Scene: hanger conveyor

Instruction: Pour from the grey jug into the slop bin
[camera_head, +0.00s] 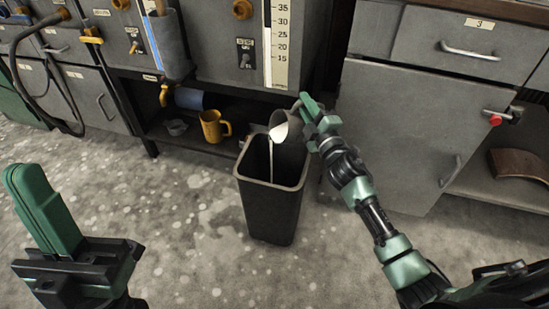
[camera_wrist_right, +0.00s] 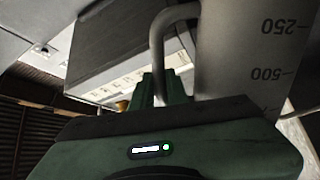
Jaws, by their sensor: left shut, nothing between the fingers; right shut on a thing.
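The grey jug (camera_head: 291,140) is tilted to the left over the slop bin, with pale liquid at its mouth and a thin stream falling into the bin. My right gripper (camera_head: 311,112) is shut on the jug's handle, which shows in the right wrist view (camera_wrist_right: 158,45) beside the jug's wall with volume marks (camera_wrist_right: 245,60). The slop bin (camera_head: 269,212) is a tall dark square container standing upright on the floor; its inside bottom is hidden. My left gripper (camera_head: 38,200) is shut and empty at the lower left, well away from the bin.
A yellow mug (camera_head: 213,126) sits on the low shelf behind the bin, near a blue cylinder (camera_head: 190,98). A grey cabinet (camera_head: 400,135) stands right of the bin. Hoses and taps are at upper left. The floor (camera_head: 185,215) left of the bin is clear.

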